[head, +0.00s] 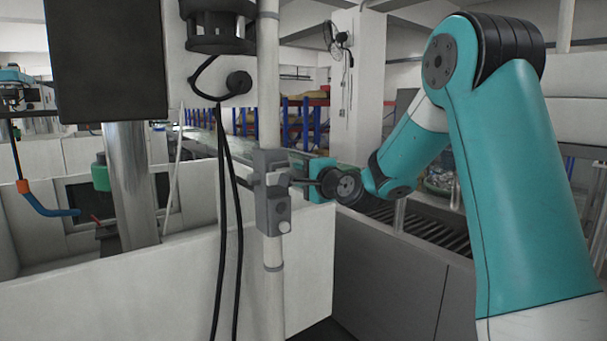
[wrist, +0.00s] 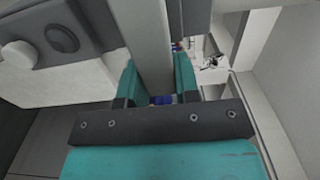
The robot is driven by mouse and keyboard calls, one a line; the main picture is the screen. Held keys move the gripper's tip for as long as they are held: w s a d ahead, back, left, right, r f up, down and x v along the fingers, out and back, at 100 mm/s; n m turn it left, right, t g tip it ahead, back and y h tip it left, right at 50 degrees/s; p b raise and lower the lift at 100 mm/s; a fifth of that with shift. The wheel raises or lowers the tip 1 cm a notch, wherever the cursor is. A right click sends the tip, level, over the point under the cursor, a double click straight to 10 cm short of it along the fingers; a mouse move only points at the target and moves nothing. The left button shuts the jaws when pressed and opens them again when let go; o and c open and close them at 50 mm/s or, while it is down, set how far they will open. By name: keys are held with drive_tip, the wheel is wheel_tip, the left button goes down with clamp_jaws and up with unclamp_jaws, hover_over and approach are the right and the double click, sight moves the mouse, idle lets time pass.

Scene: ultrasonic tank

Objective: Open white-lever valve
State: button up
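A grey valve box (head: 272,215) is fixed on an upright white pipe (head: 268,90) in the middle of the head view. A pale grey-white lever (head: 276,179) sticks out from its front. In the wrist view, the lever is the straight bar (wrist: 150,40) running down between my two teal fingers, and the box (wrist: 85,22) with its round knobs is at the upper left. My gripper (wrist: 157,82) has a finger against each side of the lever and looks shut on it. In the head view, my gripper (head: 300,182) reaches the box from the right, and its fingertips are small and partly hidden.
Black cables (head: 222,200) hang left of the pipe. A white tank wall (head: 130,285) stands below and left, with a grey panel (head: 390,280) at the right. A roller conveyor (head: 430,230) runs behind my arm. A dark screen (head: 105,60) hangs at the upper left.

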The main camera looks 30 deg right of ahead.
drive_tip(key=shift+c, duration=0.7)
drive_tip(key=shift+n+b, duration=0.3)
drive_tip(key=shift+b, duration=0.05)
drive_tip(key=n+b, duration=0.2)
drive_tip(key=b, duration=0.1)
drive_tip(key=shift+a+r+n, duration=0.1)
drive_tip(key=shift+r+n, duration=0.25)
drive_tip(key=shift+n, duration=0.05)
drive_tip(key=n+b, duration=0.1)
drive_tip(key=b, duration=0.1)
drive_tip(key=r+n+b, duration=0.1)
drive_tip(key=n+b, duration=0.1)
drive_tip(key=a+n+b, duration=0.1)
drive_tip(key=n+b, duration=0.1)
drive_tip(key=shift+r, duration=0.15)
drive_tip(key=n+b, duration=0.3)
drive_tip(key=a+r+n+b, duration=0.1)
drive_tip(key=shift+a+n+b, duration=0.1)
drive_tip(key=shift+n+b, duration=0.25)
drive_tip(key=shift+n, duration=0.05)
drive_tip(key=n+b, duration=0.1)
drive_tip(key=a+n+b, duration=0.1)
drive_tip(key=n+b, duration=0.2)
drive_tip(key=shift+a+r+n, duration=0.25)
drive_tip(key=shift+a+n, duration=0.05)
drive_tip(key=shift+n, duration=0.1)
